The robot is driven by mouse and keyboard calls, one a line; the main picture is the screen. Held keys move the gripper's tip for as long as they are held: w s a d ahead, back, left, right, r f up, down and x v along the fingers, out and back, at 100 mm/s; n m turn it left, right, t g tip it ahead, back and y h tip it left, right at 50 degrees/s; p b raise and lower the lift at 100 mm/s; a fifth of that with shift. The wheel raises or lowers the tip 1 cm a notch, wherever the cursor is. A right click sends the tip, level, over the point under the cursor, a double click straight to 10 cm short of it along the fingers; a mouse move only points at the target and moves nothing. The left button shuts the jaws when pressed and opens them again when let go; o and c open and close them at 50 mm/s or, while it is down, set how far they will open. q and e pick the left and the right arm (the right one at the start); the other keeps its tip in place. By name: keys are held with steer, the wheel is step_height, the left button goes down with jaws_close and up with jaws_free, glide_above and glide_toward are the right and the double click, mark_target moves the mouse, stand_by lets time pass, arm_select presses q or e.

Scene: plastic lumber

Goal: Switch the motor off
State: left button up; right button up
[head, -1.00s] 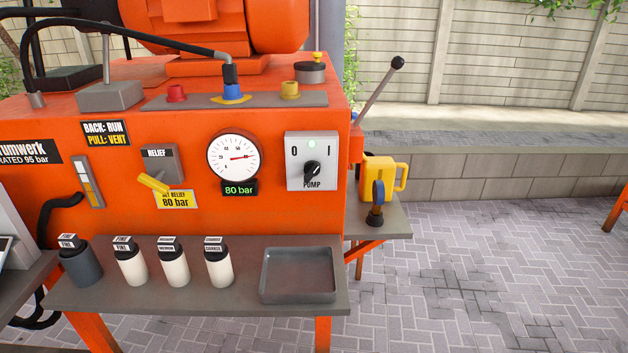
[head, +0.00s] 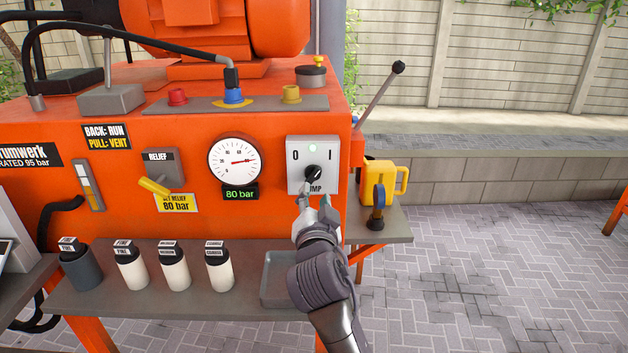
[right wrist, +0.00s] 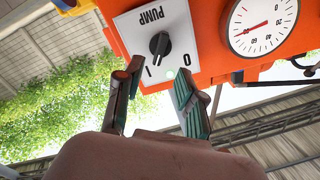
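My right gripper (head: 314,195) is just in front of and below the knob. In the right wrist view my right gripper (right wrist: 156,76) has its two fingers apart, with nothing between them; the knob lies beyond their tips. Contact is not visible. My left gripper is out of view.
The gauge (head: 235,160) stands left of the switch above an 80 bar display (head: 240,193). A yellow relief lever (head: 155,186) is further left. Below are a grey tray (head: 275,280) and several bottles. A yellow jug (head: 380,174) stands at right.

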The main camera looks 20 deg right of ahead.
mark_target(314, 178)
steer(key=x, duration=0.7)
steer(key=shift+w+d+f, duration=0.1)
steer(key=shift+w, duration=0.2)
jaws_close()
